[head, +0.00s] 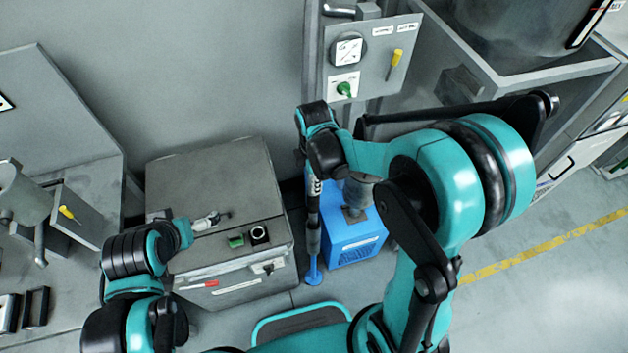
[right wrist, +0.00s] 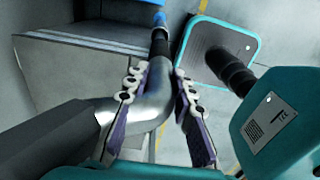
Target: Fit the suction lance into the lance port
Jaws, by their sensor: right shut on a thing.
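The suction lance (head: 314,240) is a long dark tube standing near upright, with a blue foot at its lower end near the floor. My right gripper (head: 313,182) is at its upper part. In the right wrist view the gripper (right wrist: 160,76) is shut on the lance's bent silver tube (right wrist: 153,105), which leads to a black section and a blue end. My left gripper (head: 210,221) is over the top of the grey cabinet; its pale fingers are too small to tell open from shut. I cannot tell for certain which opening is the lance port.
The grey cabinet (head: 215,180) has a green button (head: 236,240) and a black round fitting (head: 259,234). A blue box (head: 355,235) stands right beside the lance. A control panel (head: 370,60) is behind. Open floor lies at right, with a yellow line (head: 550,245).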

